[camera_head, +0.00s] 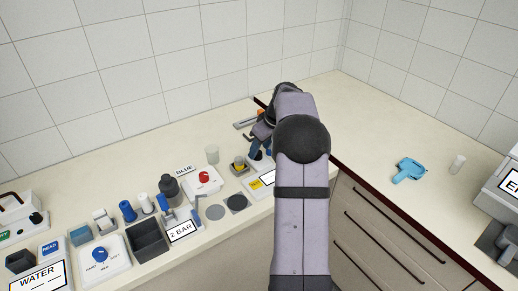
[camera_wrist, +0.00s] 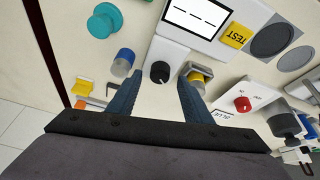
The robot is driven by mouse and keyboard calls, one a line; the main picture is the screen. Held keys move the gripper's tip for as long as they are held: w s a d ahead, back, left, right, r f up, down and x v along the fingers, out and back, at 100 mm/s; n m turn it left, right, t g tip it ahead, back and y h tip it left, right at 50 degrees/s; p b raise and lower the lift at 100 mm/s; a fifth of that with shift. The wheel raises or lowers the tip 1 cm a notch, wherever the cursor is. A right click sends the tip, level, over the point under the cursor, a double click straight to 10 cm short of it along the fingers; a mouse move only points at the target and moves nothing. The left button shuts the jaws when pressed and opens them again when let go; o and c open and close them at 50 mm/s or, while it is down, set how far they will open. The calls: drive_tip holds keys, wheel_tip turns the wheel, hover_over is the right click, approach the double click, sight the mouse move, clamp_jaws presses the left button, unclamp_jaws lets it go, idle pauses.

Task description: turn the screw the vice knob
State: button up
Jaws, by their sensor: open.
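My gripper (camera_wrist: 159,78) is open, its two blue fingers pointing at a black round knob (camera_wrist: 160,71) on a white unit with a dashed display (camera_wrist: 195,14). The knob shows between the fingertips; I cannot tell how close they are to it. A grey and yellow block-like item (camera_wrist: 197,78) sits just right of the right finger; it also shows in the head view (camera_head: 239,163). No part is clearly recognisable as a vice. In the head view my gripper (camera_head: 258,146) is partly hidden by my arm, which also covers part of the display unit (camera_head: 266,178).
A blue and grey cylinder (camera_wrist: 123,62) and a yellow bracket (camera_wrist: 82,88) lie left of the fingers. A red-knob unit (camera_wrist: 243,103) is to the right. A teal round item (camera_wrist: 104,20) stands at upper left. Counter right of my arm is mostly clear around a blue tool (camera_head: 409,170).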

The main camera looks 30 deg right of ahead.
drive_tip(key=shift+x, duration=1.1)
drive_tip(key=c, duration=1.1)
drive_tip(key=shift+o, duration=0.2)
